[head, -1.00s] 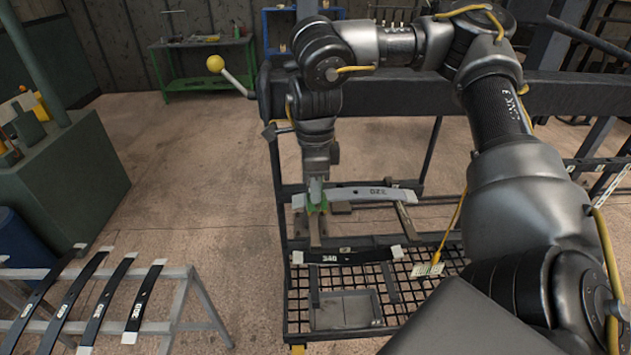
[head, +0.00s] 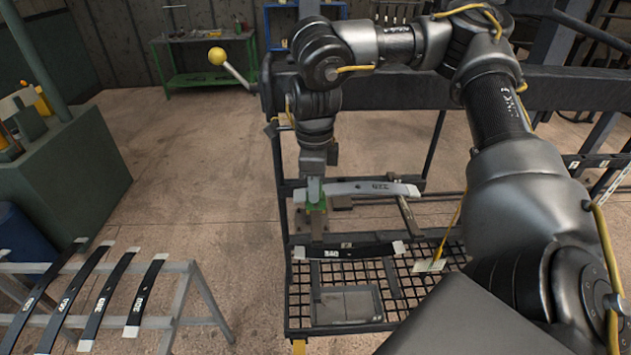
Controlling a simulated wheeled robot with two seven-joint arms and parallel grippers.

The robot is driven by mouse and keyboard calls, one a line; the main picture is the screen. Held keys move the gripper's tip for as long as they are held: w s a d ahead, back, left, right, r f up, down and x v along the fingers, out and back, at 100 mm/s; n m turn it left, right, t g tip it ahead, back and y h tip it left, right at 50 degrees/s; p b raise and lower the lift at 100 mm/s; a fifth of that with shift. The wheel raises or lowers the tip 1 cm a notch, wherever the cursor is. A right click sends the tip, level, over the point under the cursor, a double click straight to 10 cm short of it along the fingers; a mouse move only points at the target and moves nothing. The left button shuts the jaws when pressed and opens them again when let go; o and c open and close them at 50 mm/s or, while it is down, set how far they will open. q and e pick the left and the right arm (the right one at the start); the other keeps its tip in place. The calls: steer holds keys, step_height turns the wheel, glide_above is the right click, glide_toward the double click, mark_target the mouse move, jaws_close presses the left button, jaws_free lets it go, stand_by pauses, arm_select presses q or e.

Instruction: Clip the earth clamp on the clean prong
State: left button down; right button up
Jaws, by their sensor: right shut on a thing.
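My right gripper (head: 314,188) points down at the left end of the upper grey spring bar and is shut on a small green clamp (head: 317,207). The green clamp sits at a brownish upright post (head: 318,228) on the rack. I cannot tell whether its jaws are around the post or only beside it. Another brownish prong (head: 408,213) shows at the right end of that bar. My left gripper is not in view.
Several dark springs rest on a grey trestle (head: 205,300) at left. A yellow cable with a pale tag (head: 430,265) hangs at right. Open floor lies between.

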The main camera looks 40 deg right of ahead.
steer(key=shift+f+b, duration=0.55)
steer(key=shift+f, duration=0.9)
steer(key=shift+p, duration=0.75)
steer(key=shift+f+b, duration=0.35)
steer(key=shift+f, duration=0.45)
stand_by(0.8)
steer(key=o, duration=1)
steer(key=shift+c, duration=0.2)
steer(key=shift+r, duration=0.15)
step_height(320, 180, up, 11)
steer(key=shift+f+b, duration=0.2)
steer(key=shift+b, duration=0.55)
